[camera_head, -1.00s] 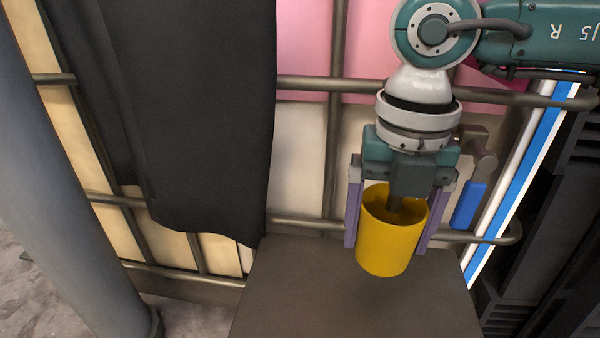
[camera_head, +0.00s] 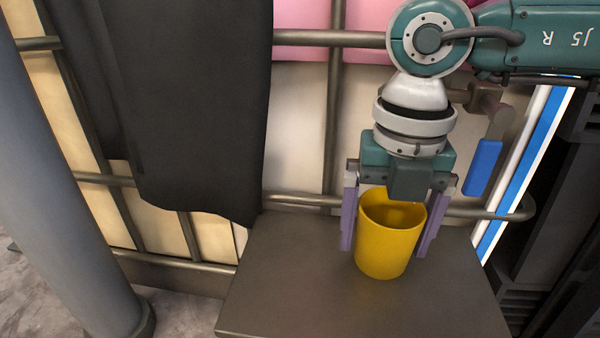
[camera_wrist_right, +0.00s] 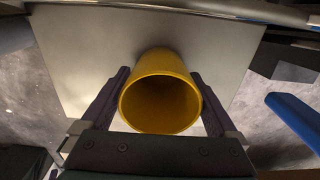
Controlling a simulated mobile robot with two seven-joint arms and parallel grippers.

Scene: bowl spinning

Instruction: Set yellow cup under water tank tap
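The yellow cup (camera_head: 385,245) is upright, mouth up, over the brown platform (camera_head: 300,290); whether its base touches is unclear. My right gripper (camera_head: 388,250) has its two purple fingers on either side of the cup, shut on it. In the right wrist view the cup (camera_wrist_right: 160,103) sits between the fingers (camera_wrist_right: 160,75) with its mouth facing the camera. The caged water tank (camera_head: 298,140) stands behind the platform. Its tap (camera_head: 490,102), with a blue handle (camera_head: 483,167), is right of and behind my gripper; its outlet is hidden. My left gripper is out of view.
A black cloth (camera_head: 205,110) hangs over the tank cage at left. A grey column (camera_head: 55,180) is at far left. Dark crate-like structures (camera_head: 550,200) and a blue-white striped post (camera_head: 535,160) stand at right. The platform is clear left of the cup.

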